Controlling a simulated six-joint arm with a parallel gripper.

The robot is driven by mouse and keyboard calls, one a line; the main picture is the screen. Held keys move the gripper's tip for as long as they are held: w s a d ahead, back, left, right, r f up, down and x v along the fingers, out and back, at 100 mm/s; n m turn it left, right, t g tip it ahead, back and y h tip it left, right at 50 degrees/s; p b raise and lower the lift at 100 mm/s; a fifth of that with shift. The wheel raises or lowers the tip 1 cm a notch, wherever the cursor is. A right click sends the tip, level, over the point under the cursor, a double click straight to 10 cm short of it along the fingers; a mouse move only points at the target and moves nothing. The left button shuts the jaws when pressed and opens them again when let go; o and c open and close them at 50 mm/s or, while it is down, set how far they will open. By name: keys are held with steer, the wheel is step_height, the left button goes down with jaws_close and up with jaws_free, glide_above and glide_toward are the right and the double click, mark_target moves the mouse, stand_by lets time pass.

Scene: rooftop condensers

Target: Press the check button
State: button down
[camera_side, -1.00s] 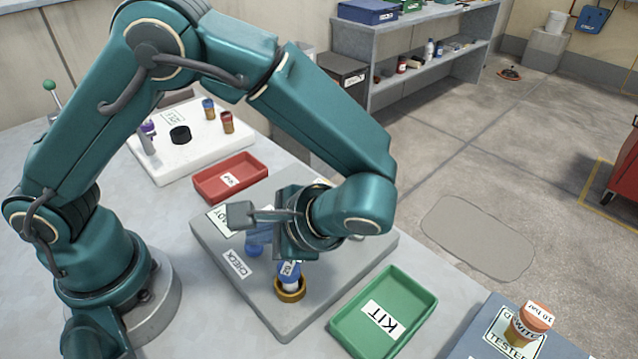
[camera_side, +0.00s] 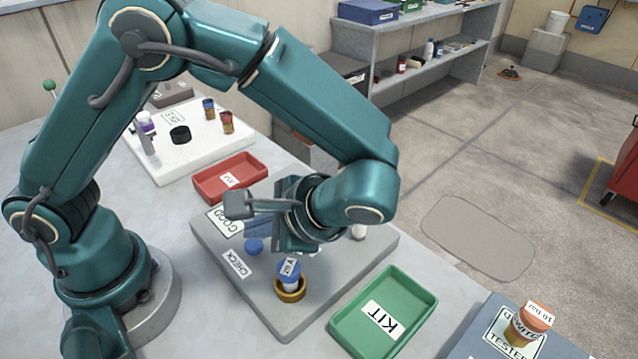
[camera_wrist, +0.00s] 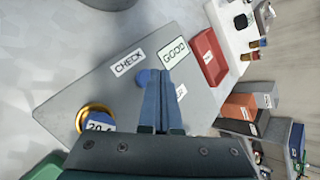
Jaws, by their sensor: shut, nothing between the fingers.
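The blue round check button (camera_side: 254,246) sits on the grey board (camera_side: 318,305) by the CHECK label (camera_side: 236,264). In the wrist view the button (camera_wrist: 143,77) shows partly behind my fingertips. My gripper (camera_side: 262,228) is shut and empty, its blue fingers pointing down just above the button, apparently clear of it. The fingers also fill the middle of the wrist view (camera_wrist: 158,80). A sign (camera_side: 227,222) on the board reads GOOD. A blue-topped part marked 20 A (camera_side: 289,272) stands upright in a brass ring (camera_side: 291,290).
A green KIT tray (camera_side: 384,312) is right of the board and a red tray (camera_side: 231,178) behind it. A white board (camera_side: 187,160) holds several small parts. An orange-topped part (camera_side: 530,324) stands on a blue tester plate (camera_side: 478,330) at lower right.

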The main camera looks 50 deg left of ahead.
mark_target(260, 245)
steer(key=shift+r, duration=0.25)
steer(key=shift+r, duration=2.4)
steer(key=shift+a, duration=0.1)
